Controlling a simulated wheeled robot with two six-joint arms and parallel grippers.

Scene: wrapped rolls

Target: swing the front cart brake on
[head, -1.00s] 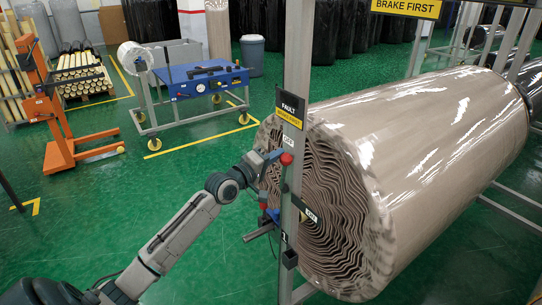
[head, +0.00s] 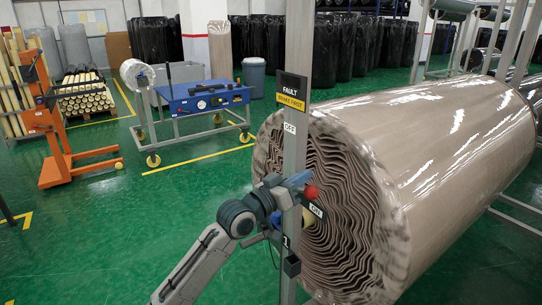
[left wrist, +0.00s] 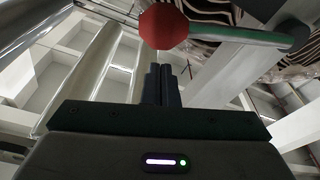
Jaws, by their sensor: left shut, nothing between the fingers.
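The brake lever's red knob (head: 311,192) is at the grey upright post (head: 297,150), just above the ON label (head: 315,210) and well below the OFF label (head: 289,128). My left gripper (head: 296,182) is at the post, close beside the knob, its fingers partly hidden. In the left wrist view my shut, empty fingers (left wrist: 165,82) point up just below the red knob (left wrist: 163,27). The lever's rod (left wrist: 245,37) runs right from the knob. I cannot tell whether fingers and knob touch. My right gripper is not in view.
A large wrapped roll (head: 430,150) lies behind the post. A yellow and black fault sign (head: 291,91) hangs on the post. A blue cart (head: 205,97) and an orange lifter (head: 62,130) stand at the back left. The green floor between is clear.

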